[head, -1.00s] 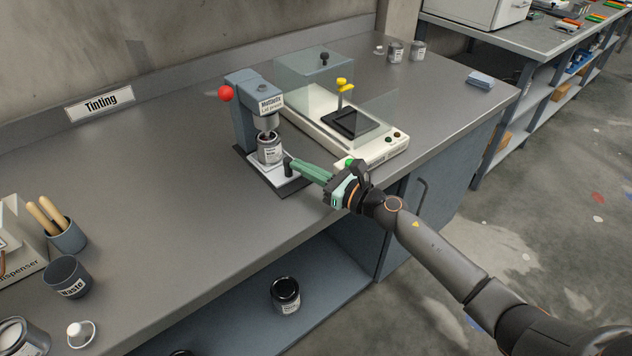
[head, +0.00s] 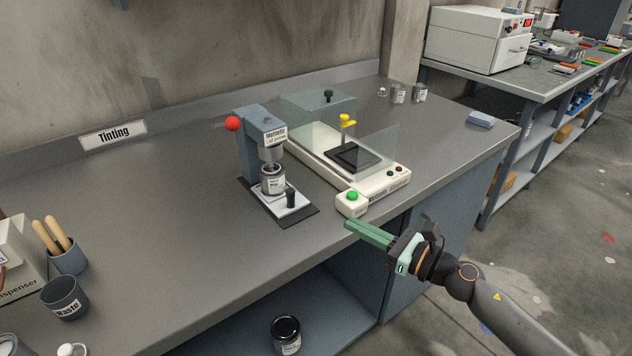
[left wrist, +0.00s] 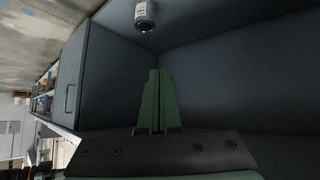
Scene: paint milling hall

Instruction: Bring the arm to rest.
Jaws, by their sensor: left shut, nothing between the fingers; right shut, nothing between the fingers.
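My right gripper (head: 368,234) is shut and empty. In the head view it hangs in front of the bench's front edge, below and to the right of the green-button box, apart from the press and the balance. Its arm comes in from the lower right. My left gripper (left wrist: 157,100) shows in the left wrist view with its green fingers together and nothing between them. It faces the dark blue-grey shelf space under the bench. The left arm does not show in the head view.
On the bench stand a press (head: 262,150) holding a small can (head: 273,181), a glass-shielded balance (head: 395,179), a green-button box (head: 352,205) and a waste cup (head: 64,298). A dark jar (head: 286,335) stands on the lower shelf. Open floor (head: 560,260) lies to the right.

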